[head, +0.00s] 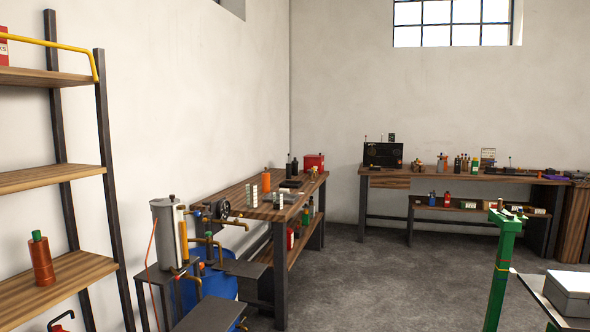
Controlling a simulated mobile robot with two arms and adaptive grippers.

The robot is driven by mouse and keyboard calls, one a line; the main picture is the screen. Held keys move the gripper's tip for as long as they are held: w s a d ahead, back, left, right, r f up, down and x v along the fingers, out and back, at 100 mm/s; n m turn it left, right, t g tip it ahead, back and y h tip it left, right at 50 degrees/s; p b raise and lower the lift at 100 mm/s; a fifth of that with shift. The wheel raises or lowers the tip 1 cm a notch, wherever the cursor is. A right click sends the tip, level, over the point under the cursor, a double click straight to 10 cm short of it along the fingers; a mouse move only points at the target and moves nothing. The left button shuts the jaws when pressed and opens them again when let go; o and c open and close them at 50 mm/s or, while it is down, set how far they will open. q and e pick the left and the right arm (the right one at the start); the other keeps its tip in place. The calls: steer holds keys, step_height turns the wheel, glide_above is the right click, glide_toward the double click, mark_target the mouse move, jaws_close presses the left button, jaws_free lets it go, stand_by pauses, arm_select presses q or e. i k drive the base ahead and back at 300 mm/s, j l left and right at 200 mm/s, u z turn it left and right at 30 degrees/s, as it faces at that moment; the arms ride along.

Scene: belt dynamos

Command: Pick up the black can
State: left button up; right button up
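No thing in the head view is clearly a black can. Small dark bottle-like containers (294,167) stand near the far end of the left workbench (232,201), beside a red box. They are too small to tell whether one is a can. More small dark containers (457,165) stand among several others on the far workbench (400,181). Neither of my grippers is in view.
A shelf rack (60,180) with an orange bottle (41,260) stands at the left. A grey cylinder with pipes (168,232) and a blue barrel (212,284) are near the left bench. A green post (503,260) stands at the right. Grey floor (390,285) is open between.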

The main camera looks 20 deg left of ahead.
mark_target(294, 163)
steer(key=i, duration=1.45)
steer(key=i+u, duration=0.1)
steer(key=i, duration=1.35)
steer(key=i+l, duration=0.1)
steer(key=i, duration=1.35)
steer(key=i+l, duration=0.15)
steer(key=i, duration=1.3)
steer(key=j+u, duration=0.05)
steer(key=j, duration=0.05)
